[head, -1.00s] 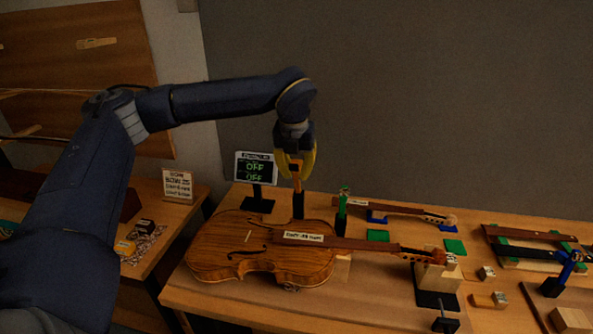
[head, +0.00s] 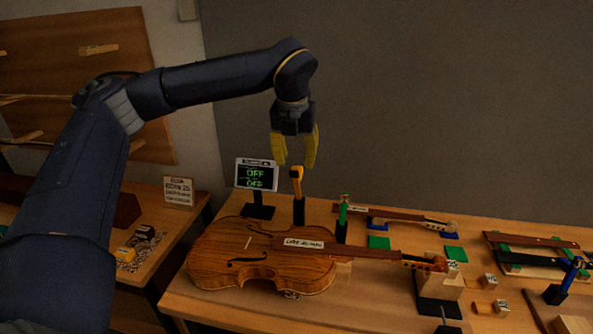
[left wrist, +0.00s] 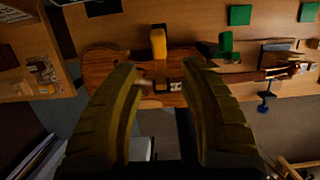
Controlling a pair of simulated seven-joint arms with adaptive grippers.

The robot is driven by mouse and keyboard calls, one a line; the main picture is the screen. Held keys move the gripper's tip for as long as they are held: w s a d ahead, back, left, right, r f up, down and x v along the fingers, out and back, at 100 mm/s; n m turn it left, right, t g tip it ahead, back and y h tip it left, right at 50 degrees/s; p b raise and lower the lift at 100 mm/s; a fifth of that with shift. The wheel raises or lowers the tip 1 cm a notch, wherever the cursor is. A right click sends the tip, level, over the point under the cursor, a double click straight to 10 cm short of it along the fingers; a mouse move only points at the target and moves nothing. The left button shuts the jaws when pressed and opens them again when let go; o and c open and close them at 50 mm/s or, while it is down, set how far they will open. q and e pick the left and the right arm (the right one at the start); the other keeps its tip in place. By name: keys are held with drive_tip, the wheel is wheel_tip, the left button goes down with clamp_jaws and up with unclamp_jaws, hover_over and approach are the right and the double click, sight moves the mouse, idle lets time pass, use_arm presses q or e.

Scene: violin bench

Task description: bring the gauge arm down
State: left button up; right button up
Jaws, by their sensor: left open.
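An orange arm (head: 297,178) stands upright on a black post (head: 299,211) behind the violin; I take it for the gauge arm. In the left wrist view the orange arm (left wrist: 158,44) shows ahead, between my two fingertips. My left gripper (head: 295,163) is open, its yellow fingers pointing down just above the orange arm's top, with nothing between them. The violin (head: 262,258) lies on the bench in front of the post. A small display (head: 256,175) left of the post reads OFF on two lines. My right gripper is not in view.
A green-topped post (head: 343,217) stands close to the right of the orange arm. A second neck piece (head: 400,214) lies on supports behind. A wood block on a black stand (head: 438,290) is by the violin's scroll. A blue clamp-like piece (head: 570,275) stands at far right.

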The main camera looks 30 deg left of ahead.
use_arm(q)
drive_tip(key=shift+v, duration=2.45)
